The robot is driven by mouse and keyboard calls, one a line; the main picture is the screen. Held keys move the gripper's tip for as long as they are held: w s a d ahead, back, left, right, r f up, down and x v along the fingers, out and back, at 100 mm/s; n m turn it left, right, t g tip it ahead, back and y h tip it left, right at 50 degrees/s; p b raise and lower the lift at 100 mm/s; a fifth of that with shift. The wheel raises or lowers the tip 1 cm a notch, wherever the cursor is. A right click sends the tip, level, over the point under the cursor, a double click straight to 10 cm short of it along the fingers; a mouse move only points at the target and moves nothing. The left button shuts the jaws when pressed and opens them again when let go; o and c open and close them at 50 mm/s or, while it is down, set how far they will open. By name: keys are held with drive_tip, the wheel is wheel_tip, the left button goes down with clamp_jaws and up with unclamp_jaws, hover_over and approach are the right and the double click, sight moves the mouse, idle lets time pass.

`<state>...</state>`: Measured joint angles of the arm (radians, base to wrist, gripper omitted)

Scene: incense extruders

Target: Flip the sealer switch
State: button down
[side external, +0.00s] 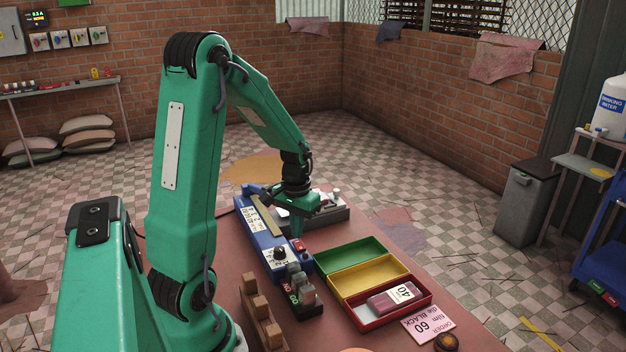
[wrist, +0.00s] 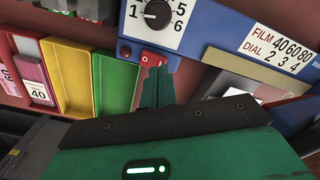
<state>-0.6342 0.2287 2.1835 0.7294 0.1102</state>
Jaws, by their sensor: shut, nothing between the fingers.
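The sealer is a long blue unit (side external: 262,236) on the table. Its red rocker switch (side external: 299,245) sits near the end, beside a white dial plate with a black knob (side external: 280,254). In the wrist view the red switch (wrist: 154,58) shows a white mark, and the knob (wrist: 157,14) is above it. My gripper (side external: 297,233) is shut and empty, pointing down just above the switch. In the wrist view its green fingertips (wrist: 158,73) overlap the lower edge of the switch. I cannot tell whether they touch it.
A box with green (side external: 350,257), yellow (side external: 368,276) and red compartments stands to the right; the red one (side external: 424,303) holds a "40" pack (side external: 390,299). A rack of small blocks (side external: 303,295), a wooden holder (side external: 262,318) and a pink order card (side external: 428,325) lie nearer.

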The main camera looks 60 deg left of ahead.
sight(298, 243)
drive_tip(key=shift+f, duration=0.95)
idle(1.1)
drive_tip(key=shift+r, duration=3.55)
drive_tip(key=s+d+r+m+t, duration=0.2)
drive_tip(key=d+r, duration=0.4)
drive_tip(key=d, duration=0.4)
drive_tip(key=s+d+r+m+t, duration=0.3)
drive_tip(key=s+d+r+m, duration=0.1)
drive_tip(key=d, duration=0.7)
drive_tip(key=shift+r+t, duration=0.3)
drive_tip(key=shift+r, duration=0.6)
